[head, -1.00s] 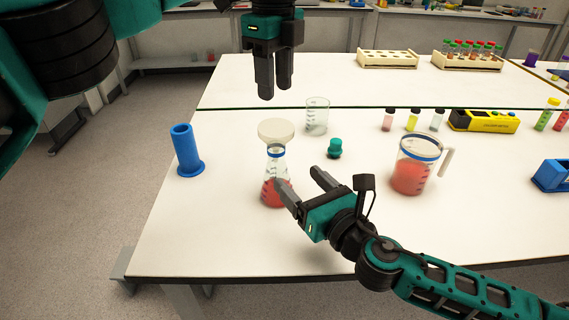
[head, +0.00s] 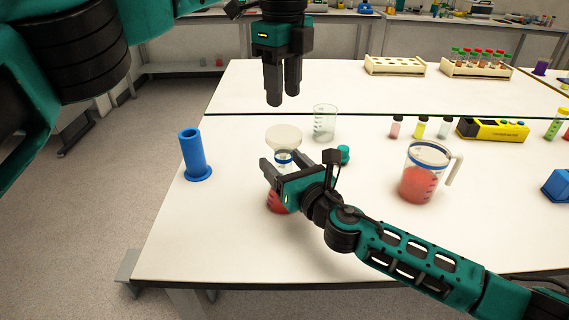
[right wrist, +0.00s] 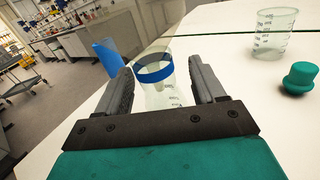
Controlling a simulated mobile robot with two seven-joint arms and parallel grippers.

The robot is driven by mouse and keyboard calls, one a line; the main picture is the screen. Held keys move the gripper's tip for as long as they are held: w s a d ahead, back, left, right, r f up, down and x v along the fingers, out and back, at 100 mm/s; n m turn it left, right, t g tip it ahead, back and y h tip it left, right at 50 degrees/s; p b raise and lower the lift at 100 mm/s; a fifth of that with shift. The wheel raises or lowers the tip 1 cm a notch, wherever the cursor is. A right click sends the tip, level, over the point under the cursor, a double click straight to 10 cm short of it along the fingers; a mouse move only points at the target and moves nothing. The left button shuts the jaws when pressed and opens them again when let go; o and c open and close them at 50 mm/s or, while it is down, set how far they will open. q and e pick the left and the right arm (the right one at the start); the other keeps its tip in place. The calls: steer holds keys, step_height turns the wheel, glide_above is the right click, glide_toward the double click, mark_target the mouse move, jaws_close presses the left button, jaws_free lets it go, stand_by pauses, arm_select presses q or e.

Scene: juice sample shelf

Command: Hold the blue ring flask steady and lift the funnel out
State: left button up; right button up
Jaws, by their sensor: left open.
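The blue ring flask (head: 274,204) stands upright on the bench with red liquid in it. Its blue ring also shows in the right wrist view (right wrist: 155,73). The pale, wide funnel (head: 284,133) sits in the flask's mouth; its translucent cone shows in the right wrist view (right wrist: 153,48). My right gripper (head: 279,155) is open, with one finger on each side of the flask's neck and small gaps visible. It hides part of the flask in the head view. My left gripper (head: 282,101) is open and empty, pointing down above and behind the funnel.
A blue cylinder on a round foot (head: 194,156) stands to the left. An empty beaker (head: 325,123) and a teal stopper (head: 343,154) are behind and right of the flask. A jug of red liquid (head: 420,180) stands further right. The front left of the bench is clear.

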mark_target(285, 135)
steer(key=c, duration=1.1)
arm_select(q)
steer(key=shift+o, duration=0.3)
arm_select(e)
steer(key=shift+o, duration=0.2)
arm_select(q)
steer(key=shift+o, duration=1.6)
steer(key=shift+s+d+f+m, duration=0.1)
steer(key=shift+s+f+m, duration=0.1)
steer(key=shift+s+m, duration=0.1)
steer(key=shift+o, duration=1.4)
steer(key=shift+s+d+f+m+t+y, duration=0.2)
steer(key=shift+s+f+m+t+y, duration=0.1)
steer(key=shift+s+m+t+y, duration=0.25)
steer(key=shift+o, duration=0.9)
steer(key=shift+s+d+m+y, duration=0.15)
steer(key=shift+s+m+y, duration=0.2)
steer(key=shift+m, duration=0.3)
steer(key=shift+o, duration=1.2)
steer(key=shift+s+d+r+m+t, duration=0.25)
steer(key=shift+s+m+t, duration=0.1)
steer(key=shift+m+t, duration=0.85)
steer(key=shift+t, duration=0.25)
steer(key=x, duration=1)
steer(key=shift+s+f, duration=0.15)
steer(key=shift+f, duration=0.35)
